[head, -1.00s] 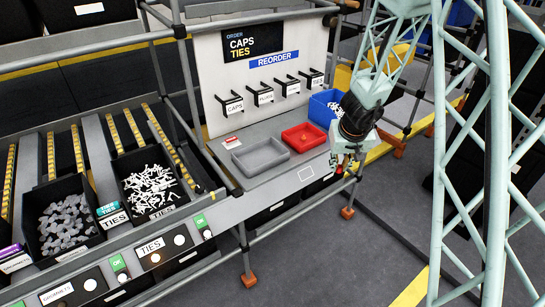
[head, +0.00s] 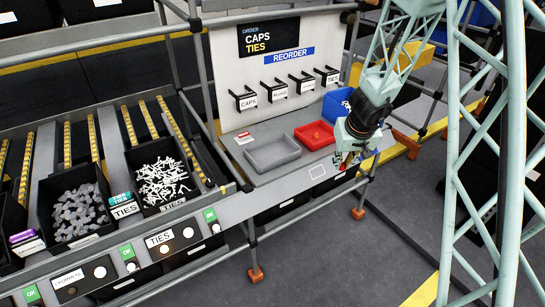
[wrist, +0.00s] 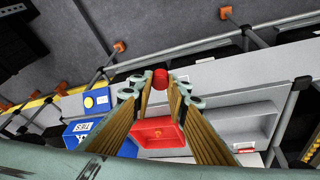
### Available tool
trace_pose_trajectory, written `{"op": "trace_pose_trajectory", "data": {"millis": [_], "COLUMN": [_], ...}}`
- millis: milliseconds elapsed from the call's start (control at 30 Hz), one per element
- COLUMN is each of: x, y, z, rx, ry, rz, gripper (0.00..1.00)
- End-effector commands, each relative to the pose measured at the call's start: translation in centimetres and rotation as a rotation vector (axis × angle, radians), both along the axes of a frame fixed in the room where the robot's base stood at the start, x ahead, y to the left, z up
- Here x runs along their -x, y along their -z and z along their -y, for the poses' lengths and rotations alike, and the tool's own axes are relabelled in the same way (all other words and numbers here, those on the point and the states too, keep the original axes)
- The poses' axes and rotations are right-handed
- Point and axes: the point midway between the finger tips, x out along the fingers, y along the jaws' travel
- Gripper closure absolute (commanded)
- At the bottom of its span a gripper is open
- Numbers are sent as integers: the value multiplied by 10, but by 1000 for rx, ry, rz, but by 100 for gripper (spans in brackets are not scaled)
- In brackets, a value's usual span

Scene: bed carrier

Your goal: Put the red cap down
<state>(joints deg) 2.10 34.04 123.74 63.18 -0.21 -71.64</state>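The red cap (wrist: 160,78) shows in the wrist view between the tips of my gripper (wrist: 160,86), which is shut on it. The red tray also shows between my fingers in the wrist view (wrist: 146,142). A white outlined square (head: 317,171) is marked on the shelf's front.
A grey tray (head: 272,154) lies left of the red one. A blue bin (head: 334,103) stands behind my gripper. A white board (head: 235,75) with labelled hooks rises behind. Black bins of ties (head: 147,209) and grey parts (head: 45,227) stand at left. The shelf front is clear.

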Motion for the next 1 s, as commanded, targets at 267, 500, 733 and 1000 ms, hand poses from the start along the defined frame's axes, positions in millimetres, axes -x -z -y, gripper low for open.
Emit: {"op": "trace_pose_trajectory", "data": {"millis": [267,500,733,1000], "x": [-16,-15,-4,10], "y": [9,17,23,27], "z": [-95,-186,-265,-317], "rx": [-15,-27,-35,-42], "ry": [-278,-555,-807,-981], "rz": [-14,-27,-36,-42], "gripper": [89,89,89,89]}}
